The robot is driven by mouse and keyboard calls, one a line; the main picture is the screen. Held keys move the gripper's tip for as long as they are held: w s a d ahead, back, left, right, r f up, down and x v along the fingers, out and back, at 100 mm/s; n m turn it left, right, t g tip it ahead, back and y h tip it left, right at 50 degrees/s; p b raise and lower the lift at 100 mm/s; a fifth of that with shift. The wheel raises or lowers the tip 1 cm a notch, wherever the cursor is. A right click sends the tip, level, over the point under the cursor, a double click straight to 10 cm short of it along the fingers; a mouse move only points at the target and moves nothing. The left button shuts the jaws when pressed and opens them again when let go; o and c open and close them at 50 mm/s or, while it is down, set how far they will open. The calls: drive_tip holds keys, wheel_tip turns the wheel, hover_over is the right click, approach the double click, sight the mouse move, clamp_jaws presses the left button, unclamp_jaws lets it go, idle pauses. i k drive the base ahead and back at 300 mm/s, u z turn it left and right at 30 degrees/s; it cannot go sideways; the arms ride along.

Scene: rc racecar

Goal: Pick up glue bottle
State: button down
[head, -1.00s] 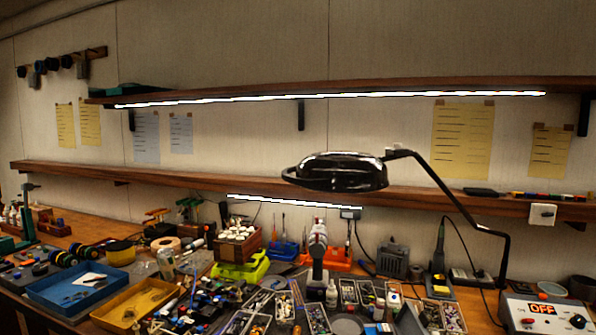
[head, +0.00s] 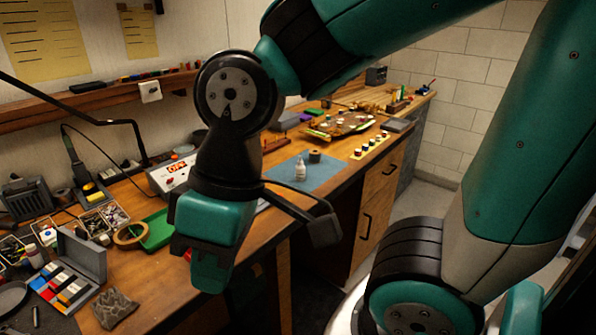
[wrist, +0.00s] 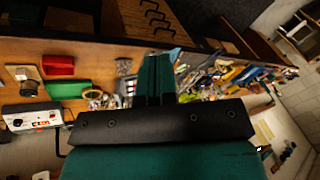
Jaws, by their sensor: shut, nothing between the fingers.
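A small white bottle with a pointed tip (head: 300,171), which looks like the glue bottle, stands upright on a blue mat (head: 325,174) on the wooden bench in the head view. My gripper (head: 210,275) hangs at the bench's front edge, left of and nearer than the bottle, well apart from it. In the wrist view my two fingers (wrist: 156,75) are together with nothing between them. I cannot pick out the bottle in the wrist view.
A dark round spool (head: 315,156) stands behind the bottle. A power supply box (head: 174,173), green tray (head: 157,230), tape roll (head: 129,235) and open grey case (head: 77,262) lie left. A strip of small jars (head: 371,147) is right of the mat.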

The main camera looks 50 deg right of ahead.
sight(300, 169)
drive_tip(key=z, duration=0.25)
drive_tip(key=k, duration=0.45)
drive_tip(key=z, duration=1.45)
drive_tip(key=i, duration=1.45)
drive_tip(key=u, duration=0.85)
drive_tip(key=i, duration=0.25)
drive_tip(key=u, duration=0.3)
